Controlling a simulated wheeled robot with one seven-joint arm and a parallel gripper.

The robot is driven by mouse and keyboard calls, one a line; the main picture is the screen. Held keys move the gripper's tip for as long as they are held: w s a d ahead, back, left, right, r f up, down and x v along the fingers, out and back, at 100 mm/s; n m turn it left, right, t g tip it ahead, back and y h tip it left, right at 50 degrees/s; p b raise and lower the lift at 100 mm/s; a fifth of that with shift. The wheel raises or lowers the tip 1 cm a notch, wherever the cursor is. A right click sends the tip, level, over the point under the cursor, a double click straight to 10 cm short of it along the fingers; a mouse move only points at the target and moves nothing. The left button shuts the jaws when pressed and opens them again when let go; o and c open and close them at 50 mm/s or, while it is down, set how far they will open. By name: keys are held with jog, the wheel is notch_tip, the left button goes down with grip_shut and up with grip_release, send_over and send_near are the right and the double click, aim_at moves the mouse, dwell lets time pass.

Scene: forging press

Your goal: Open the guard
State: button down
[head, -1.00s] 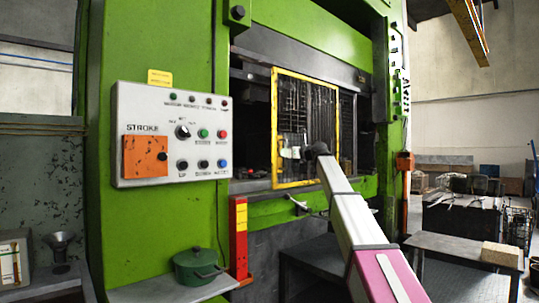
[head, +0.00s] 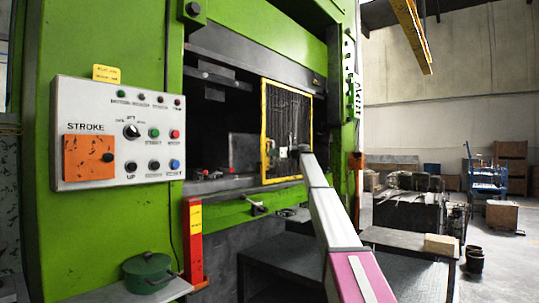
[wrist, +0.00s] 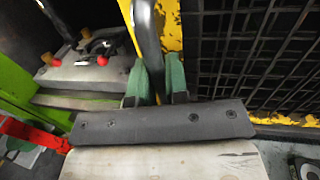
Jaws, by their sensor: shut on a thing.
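The guard (head: 290,112) is a dark mesh panel in a yellow frame, across the right half of the press opening in the head view. The left half of the opening is uncovered. In the wrist view, the yellow frame (wrist: 172,28) and black mesh (wrist: 255,50) fill the upper right. My gripper (wrist: 155,82) has two green fingers shut on the dark upright handle (wrist: 146,35) beside the yellow frame.
The dark press opening (head: 215,138) shows a grey block inside. A control panel (head: 118,135) is on the green press at left. A green pot (head: 148,268) stands on a shelf below. A red-and-yellow post (head: 194,240) and a low dark table (head: 280,262) stand in front.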

dwell(0.3)
jog(key=c, duration=1.2)
grip_release()
jog(key=shift+o, duration=0.2)
jog(key=shift+d, duration=0.15)
jog(key=v, duration=1)
jog(key=shift+s+d, duration=0.15)
jog(key=shift+d, duration=0.1)
